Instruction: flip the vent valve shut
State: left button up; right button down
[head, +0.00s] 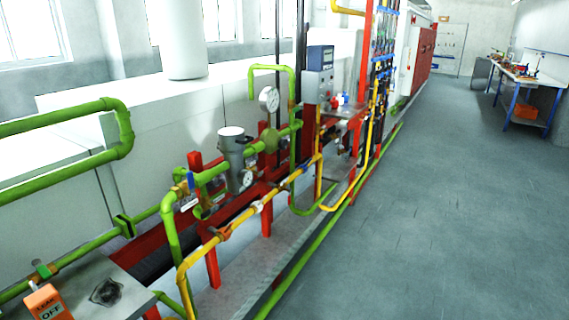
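Green and yellow pipework runs along the left and middle of the head view. A valve with a blue handle (190,181) sits on the green pipe, its handle roughly upright. An orange-brown handle (220,232) sits on the yellow pipe (190,262). A green-handled fitting (43,270) is on the green pipe at the lower left, above an orange box marked OFF (47,303). I cannot tell which of these is the vent valve. Neither of my grippers is in view.
Round gauges (269,99) and a grey canister (232,150) stand among the pipes on a red frame (212,265). A grey control box (319,75) is behind. The grey floor (430,220) on the right is clear up to a workbench (525,75).

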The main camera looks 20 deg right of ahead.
aim_at(264, 170)
jog(key=i+l, duration=0.3)
jog(key=l, duration=0.2)
jog(key=i+l+z, duration=0.15)
jog(key=l, duration=0.3)
jog(key=i, duration=0.1)
